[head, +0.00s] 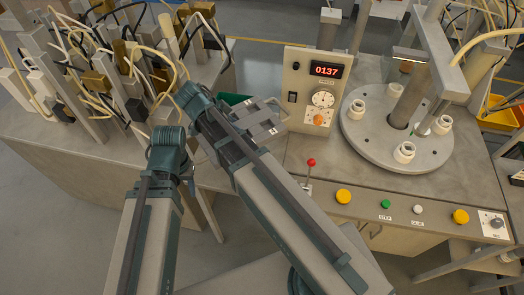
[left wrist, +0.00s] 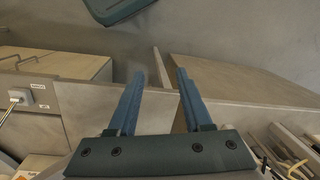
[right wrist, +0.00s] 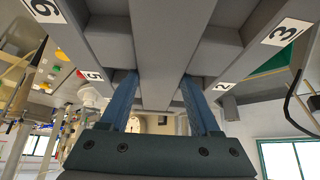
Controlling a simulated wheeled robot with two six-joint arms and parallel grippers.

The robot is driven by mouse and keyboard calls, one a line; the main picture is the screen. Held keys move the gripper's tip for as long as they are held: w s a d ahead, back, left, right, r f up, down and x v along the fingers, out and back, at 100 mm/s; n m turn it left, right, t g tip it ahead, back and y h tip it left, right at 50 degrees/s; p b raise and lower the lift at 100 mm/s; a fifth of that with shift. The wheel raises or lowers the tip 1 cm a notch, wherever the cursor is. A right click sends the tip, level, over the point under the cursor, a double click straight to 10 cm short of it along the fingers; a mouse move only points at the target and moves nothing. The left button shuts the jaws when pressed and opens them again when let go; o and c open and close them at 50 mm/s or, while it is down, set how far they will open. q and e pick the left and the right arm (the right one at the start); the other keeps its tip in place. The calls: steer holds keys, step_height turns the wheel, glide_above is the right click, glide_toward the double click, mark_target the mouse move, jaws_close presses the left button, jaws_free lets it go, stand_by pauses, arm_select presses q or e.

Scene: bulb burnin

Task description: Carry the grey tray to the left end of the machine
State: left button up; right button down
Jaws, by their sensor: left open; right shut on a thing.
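The grey tray (head: 262,131) shows in the head view just left of the machine's display box (head: 312,90), partly hidden behind my right arm. My right gripper (right wrist: 160,98) is shut on a grey bar of the tray, which fills the upper right wrist view (right wrist: 165,40) with number labels around it. I cannot tell whether the tray touches the surface below. The machine (head: 325,175) has a round plate (head: 360,135) with white sockets. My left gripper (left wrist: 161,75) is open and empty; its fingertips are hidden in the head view.
A bench at the left (head: 60,135) carries grey posts and many loose cables close to my arms. A red-knobbed lever (head: 311,163) stands at the machine's front left, beside yellow and green buttons. A green patch (head: 234,99) shows behind the tray.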

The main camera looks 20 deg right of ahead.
steer(key=shift+f+b, duration=9.05)
steer(key=shift+f, duration=0.15)
steer(key=shift+c, duration=0.6)
jaws_free()
